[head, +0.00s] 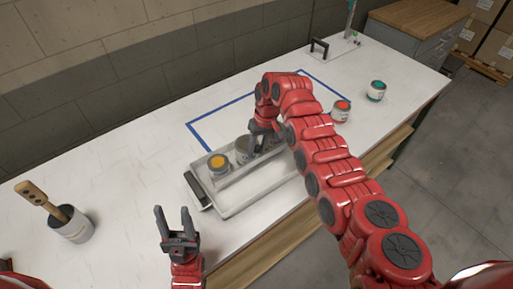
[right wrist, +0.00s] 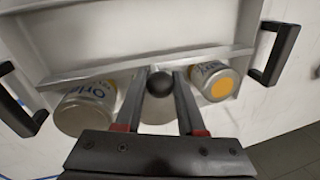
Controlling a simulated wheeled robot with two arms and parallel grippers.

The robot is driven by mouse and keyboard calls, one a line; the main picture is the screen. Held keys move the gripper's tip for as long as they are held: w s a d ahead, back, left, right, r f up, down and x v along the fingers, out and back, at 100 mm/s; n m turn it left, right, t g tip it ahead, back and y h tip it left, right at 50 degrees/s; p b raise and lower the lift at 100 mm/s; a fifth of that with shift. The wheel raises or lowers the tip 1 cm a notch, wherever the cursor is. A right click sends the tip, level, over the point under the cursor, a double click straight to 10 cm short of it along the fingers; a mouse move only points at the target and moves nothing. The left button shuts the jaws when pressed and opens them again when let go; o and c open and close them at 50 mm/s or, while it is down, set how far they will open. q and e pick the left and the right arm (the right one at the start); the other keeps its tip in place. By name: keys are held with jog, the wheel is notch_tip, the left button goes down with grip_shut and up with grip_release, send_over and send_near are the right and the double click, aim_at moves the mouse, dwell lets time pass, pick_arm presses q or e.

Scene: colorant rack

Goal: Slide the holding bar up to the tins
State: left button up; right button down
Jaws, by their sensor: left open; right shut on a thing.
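The metal tray (head: 240,205) stands on the white table, with a black handle at its end. In it are a tin with an orange lid (head: 218,162) and a grey tin (head: 243,148). In the right wrist view, one tin (right wrist: 85,110) is on the left and another (right wrist: 215,82) on the right. The holding bar (right wrist: 95,73) runs lengthwise in the tray alongside the tins; any gap to them is unclear. My right gripper (right wrist: 160,76) is shut on its black ball knob (right wrist: 160,84). My left gripper (head: 173,215) is open and empty, in front of the tray.
A red-topped tin (head: 341,113) and a teal-topped tin (head: 376,91) stand to the right. A white pot (head: 71,225) with a wooden-handled tool stands at the left. Blue tape (head: 200,134) marks an area behind the tray. A cabinet (head: 415,30) stands beyond the table.

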jog(key=shift+a+f, duration=0.1)
jog(key=shift+s, duration=0.15)
jog(key=c, duration=0.8)
grip_release()
jog(key=shift+o, duration=1.4)
jog(key=w+d+r+p, duration=0.1)
jog(key=d+r+p, duration=0.1)
jog(key=r, duration=1.5)
jog(key=shift+w+d+p, duration=0.2)
jog(key=shift+d+p, duration=0.1)
jog(key=shift+d, duration=0.3)
jog(key=shift+r, duration=0.1)
